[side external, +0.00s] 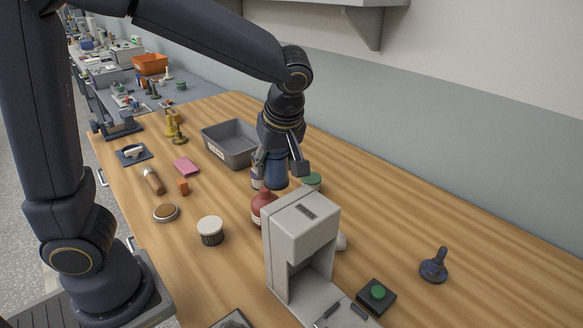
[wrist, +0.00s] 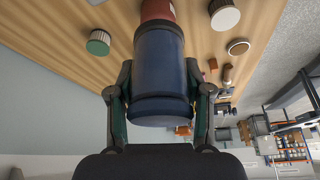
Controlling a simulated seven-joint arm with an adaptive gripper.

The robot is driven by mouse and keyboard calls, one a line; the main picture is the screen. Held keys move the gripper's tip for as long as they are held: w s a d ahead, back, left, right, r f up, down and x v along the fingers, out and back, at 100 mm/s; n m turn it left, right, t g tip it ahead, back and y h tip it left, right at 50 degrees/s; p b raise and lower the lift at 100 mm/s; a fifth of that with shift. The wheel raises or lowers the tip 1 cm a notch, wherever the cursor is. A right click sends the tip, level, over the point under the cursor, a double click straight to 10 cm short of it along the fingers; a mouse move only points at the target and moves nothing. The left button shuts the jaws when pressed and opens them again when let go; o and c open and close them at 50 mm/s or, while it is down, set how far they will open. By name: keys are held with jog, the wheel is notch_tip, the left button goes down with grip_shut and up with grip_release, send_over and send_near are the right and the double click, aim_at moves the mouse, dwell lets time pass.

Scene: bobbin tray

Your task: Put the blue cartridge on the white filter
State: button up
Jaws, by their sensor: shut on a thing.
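My gripper (side external: 279,160) is shut on the blue cartridge (side external: 275,175), a dark blue cylinder. In the wrist view the cartridge (wrist: 160,75) fills the space between both fingers, with its far end pointing away from my palm. The white filter (side external: 210,225) is a short round piece with a white top and dark ribbed side. It stands on the wooden table, left of and nearer than my gripper, apart from the cartridge. The white filter also shows at the top of the wrist view (wrist: 224,15). The gap below the cartridge is hard to judge.
A red bottle (side external: 263,208) stands close to the cartridge, with a green-topped filter (side external: 312,180) to its right. A grey machine (side external: 300,230) stands in front. A grey bin (side external: 230,139) lies behind. A round brown-topped disc (side external: 165,212) lies left of the white filter.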

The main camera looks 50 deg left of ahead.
jog(key=s+a+n+g, duration=0.1)
jog(key=s+a+n, duration=0.2)
jog(key=s, duration=0.4)
jog(key=s+a+n+g, duration=0.2)
jog(key=s+a+n, duration=0.1)
jog(key=s+n, duration=0.2)
jog(key=s, duration=0.2)
jog(key=shift+s+r, duration=0.25)
jog(key=shift+s, duration=0.05)
jog(key=s+n, duration=0.2)
jog(key=s, duration=0.1)
jog(key=s+a+f+n+g+h, duration=0.1)
jog(key=s, duration=0.2)
jog(key=s+a+n, duration=0.1)
jog(key=s+n, duration=0.1)
jog(key=s, duration=0.1)
jog(key=shift+s+a+f+n+g+h, duration=0.1)
jog(key=shift+s+f+n+g+h, duration=0.2)
jog(key=shift+s+g, duration=0.1)
jog(key=shift+a+f, duration=0.1)
jog(key=shift+f, duration=0.05)
send_over(206, 224)
notch_tip(206, 224, down, 10)
jog(key=shift+r, duration=0.15)
jog(key=shift+f, duration=1.55)
jog(key=shift+f, duration=0.1)
jog(key=o, duration=1.3)
jog(key=shift+c, duration=0.2)
